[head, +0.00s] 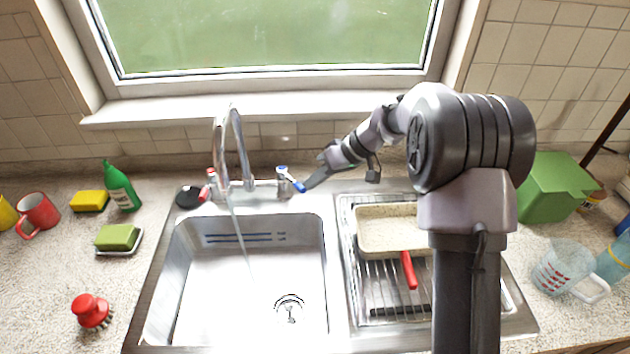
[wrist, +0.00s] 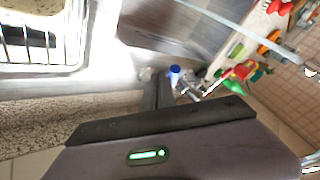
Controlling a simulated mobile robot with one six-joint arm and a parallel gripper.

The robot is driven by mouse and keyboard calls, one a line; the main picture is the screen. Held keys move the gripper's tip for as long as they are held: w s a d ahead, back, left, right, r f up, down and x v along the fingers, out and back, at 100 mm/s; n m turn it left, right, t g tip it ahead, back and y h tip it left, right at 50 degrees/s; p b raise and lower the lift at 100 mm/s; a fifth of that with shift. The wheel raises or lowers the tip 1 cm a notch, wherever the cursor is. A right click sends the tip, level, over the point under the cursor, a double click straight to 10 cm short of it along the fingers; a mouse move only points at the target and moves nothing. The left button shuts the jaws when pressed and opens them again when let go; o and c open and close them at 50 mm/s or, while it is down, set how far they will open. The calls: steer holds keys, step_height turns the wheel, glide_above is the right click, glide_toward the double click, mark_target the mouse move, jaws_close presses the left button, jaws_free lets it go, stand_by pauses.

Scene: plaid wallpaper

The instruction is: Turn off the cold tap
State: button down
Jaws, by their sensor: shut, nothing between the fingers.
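The cold tap (head: 284,183) stands right of the chrome spout (head: 231,150), with a blue-marked lever (head: 298,186) angled out to the right. The red-marked hot tap (head: 212,180) stands left of the spout. A thin stream of water (head: 240,228) runs from the spout into the sink. My gripper (head: 313,180) is shut and empty, its fingertips close to the right end of the blue lever; I cannot tell whether they touch. In the wrist view, the blue tap end (wrist: 175,70) shows just beyond the tips of my gripper (wrist: 157,82).
The sink basin (head: 185,270) is below the taps. A drying rack (head: 350,290) holds a cream pan (head: 385,230) with a red handle, under my arm. A green box (head: 553,188) and measuring jug (head: 560,268) are at right. A green bottle (head: 121,188) and sponges are at left.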

steer(key=shift+m+t, duration=0.3)
steer(key=shift+m, duration=0.3)
steer(key=shift+s+a+b, duration=0.5)
steer(key=shift+a+b, duration=0.25)
steer(key=shift+b, duration=0.3)
steer(key=shift+s+a+b, duration=0.55)
steer(key=shift+a+b, duration=0.25)
steer(key=shift+b, duration=0.3)
steer(key=shift+s+a+b, duration=0.5)
steer(key=shift+a+b, duration=0.25)
steer(key=shift+b, duration=0.3)
steer(key=shift+a, duration=0.1)
